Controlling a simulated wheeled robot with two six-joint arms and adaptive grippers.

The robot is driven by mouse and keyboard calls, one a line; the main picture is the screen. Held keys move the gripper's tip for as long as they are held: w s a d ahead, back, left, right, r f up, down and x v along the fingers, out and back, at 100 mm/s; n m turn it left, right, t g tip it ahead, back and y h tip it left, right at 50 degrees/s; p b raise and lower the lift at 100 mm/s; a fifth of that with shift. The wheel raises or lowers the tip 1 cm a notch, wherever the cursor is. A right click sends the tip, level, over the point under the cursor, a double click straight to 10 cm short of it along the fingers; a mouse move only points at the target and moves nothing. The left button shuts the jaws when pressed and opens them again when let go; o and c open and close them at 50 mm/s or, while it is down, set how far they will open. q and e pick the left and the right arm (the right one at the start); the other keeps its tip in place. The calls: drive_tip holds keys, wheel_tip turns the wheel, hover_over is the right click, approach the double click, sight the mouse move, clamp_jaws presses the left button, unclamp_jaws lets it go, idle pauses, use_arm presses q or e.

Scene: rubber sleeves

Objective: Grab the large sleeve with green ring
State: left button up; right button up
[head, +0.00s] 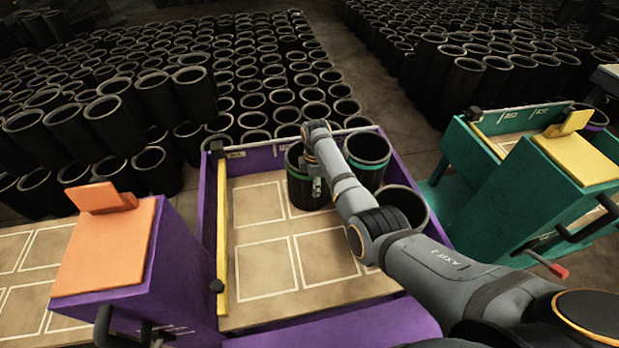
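A large black sleeve with a green ring (368,166) stands upright at the back of the purple cart's bed, partly behind my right arm. Another black sleeve (297,190) stands to its left and shows a thin green band near its upper part. A third black sleeve (413,206) stands to the right, mostly hidden by my arm. My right gripper (317,188) points down in front of the left sleeve, close to its rim side. Its fingers are small and dark, so contact and opening cannot be told. My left gripper is out of view.
The purple cart (210,200) has a tan bed with white outlined squares, empty at front and left. A yellow bar (222,240) runs along its left side. A green cart (500,180) stands right. Many black sleeves (60,125) fill the floor behind.

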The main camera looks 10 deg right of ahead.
clamp_jaws()
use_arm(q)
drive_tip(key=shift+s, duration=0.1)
